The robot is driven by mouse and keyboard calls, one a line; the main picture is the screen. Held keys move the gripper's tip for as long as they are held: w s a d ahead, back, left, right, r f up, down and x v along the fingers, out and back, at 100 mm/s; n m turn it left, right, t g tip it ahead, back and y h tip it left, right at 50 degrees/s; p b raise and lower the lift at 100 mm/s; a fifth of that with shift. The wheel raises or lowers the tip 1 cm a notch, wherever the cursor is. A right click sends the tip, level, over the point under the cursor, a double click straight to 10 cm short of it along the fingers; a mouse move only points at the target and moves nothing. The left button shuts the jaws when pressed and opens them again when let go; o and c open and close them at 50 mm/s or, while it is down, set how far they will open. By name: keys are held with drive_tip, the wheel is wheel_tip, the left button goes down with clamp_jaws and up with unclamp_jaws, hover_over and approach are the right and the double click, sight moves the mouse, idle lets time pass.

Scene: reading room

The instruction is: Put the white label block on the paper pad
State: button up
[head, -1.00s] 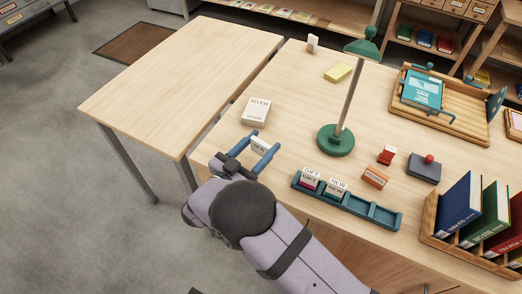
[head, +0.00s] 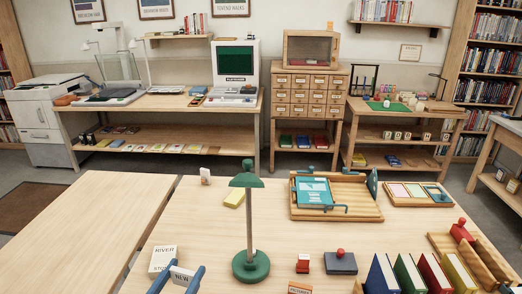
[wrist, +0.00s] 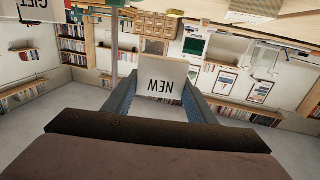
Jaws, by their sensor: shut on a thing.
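My gripper (head: 177,283) is shut on a white label block (head: 182,275) that reads NEW. In the wrist view the block (wrist: 162,78) sits between the two blue fingers, its lettering upside down. In the head view the fingers are at the bottom edge, just right of a white block-like item (head: 162,262) lettered RIVER. A yellow pad (head: 234,199) lies flat farther back on the table, left of the green lamp. Its top looks bare. A small upright white block (head: 205,175) stands behind it.
The green lamp (head: 250,266) stands right of my gripper. A wooden tray (head: 360,205) with a teal booklet is at the back right. A red stamp (head: 303,263), a dark ink pad (head: 340,263) and upright books (head: 408,275) are at the front right. Table space between RIVER and yellow pad is clear.

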drive_tip(key=w+d+r+p, duration=0.4)
drive_tip(key=d+p, duration=0.1)
drive_tip(key=d, duration=0.4)
drive_tip(key=w+d+r+p, duration=0.3)
drive_tip(key=d+r+p, duration=0.1)
drive_tip(key=d, duration=0.6)
drive_tip(key=d+f+n+y+b, duration=0.1)
drive_tip(key=d+f, duration=0.5)
drive_tip(key=d, duration=0.3)
drive_tip(key=d+f+n+y+b, duration=0.1)
drive_tip(key=d+f+y, duration=0.1)
drive_tip(key=d+f, duration=0.4)
drive_tip(key=d, duration=0.2)
drive_tip(key=shift+d+b, duration=0.35)
drive_tip(key=shift+b, duration=0.05)
